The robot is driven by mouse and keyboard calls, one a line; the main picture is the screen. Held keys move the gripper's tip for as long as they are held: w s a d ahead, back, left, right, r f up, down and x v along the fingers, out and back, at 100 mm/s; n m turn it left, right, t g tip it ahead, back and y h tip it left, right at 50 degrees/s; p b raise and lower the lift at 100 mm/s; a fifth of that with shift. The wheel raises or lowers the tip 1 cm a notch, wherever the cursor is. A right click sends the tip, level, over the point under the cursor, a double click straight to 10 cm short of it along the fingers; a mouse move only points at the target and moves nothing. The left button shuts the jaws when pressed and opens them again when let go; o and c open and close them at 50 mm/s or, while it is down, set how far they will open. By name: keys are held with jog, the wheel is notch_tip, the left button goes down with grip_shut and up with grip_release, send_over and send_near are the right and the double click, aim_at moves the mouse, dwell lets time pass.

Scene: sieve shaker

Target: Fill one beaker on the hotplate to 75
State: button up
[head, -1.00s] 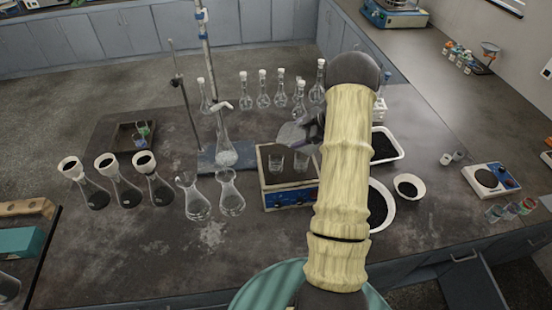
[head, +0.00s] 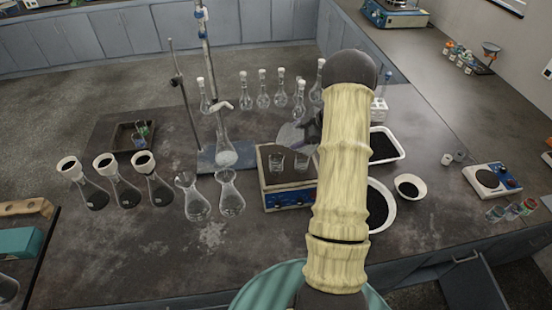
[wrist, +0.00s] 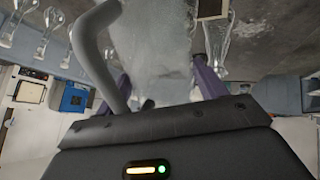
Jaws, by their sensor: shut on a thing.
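The hotplate (head: 288,199) stands mid-table in the head view, with a dark top and a blue front panel. Two small clear glass beakers (head: 276,163) stand on it, the right one (head: 301,163) close to my arm. Their fill levels are too small to read. My gripper (wrist: 168,88) is shut on a translucent jug (wrist: 158,40) with a grey curved handle, between its purple fingers. In the head view the jug (head: 292,135) is just behind and above the hotplate, appearing tilted, partly hidden by my arm. Its contents are unclear.
Two clear flasks (head: 229,196) stand left of the hotplate, and a stand with a flask (head: 226,157) behind them. Stoppered flasks (head: 263,97) are at the back. Dark-filled white dishes (head: 409,187) lie right of my arm.

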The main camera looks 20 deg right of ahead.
jog(key=shift+s, duration=0.15)
dwell(0.5)
jog(key=shift+w, duration=0.2)
jog(key=shift+s+a+h+b, duration=0.1)
jog(key=shift+s+h+b, duration=0.05)
jog(key=shift+h+b, duration=0.15)
jog(key=shift+f, duration=0.1)
dwell(0.3)
jog(key=shift+a, duration=0.1)
jog(key=shift+g, duration=0.3)
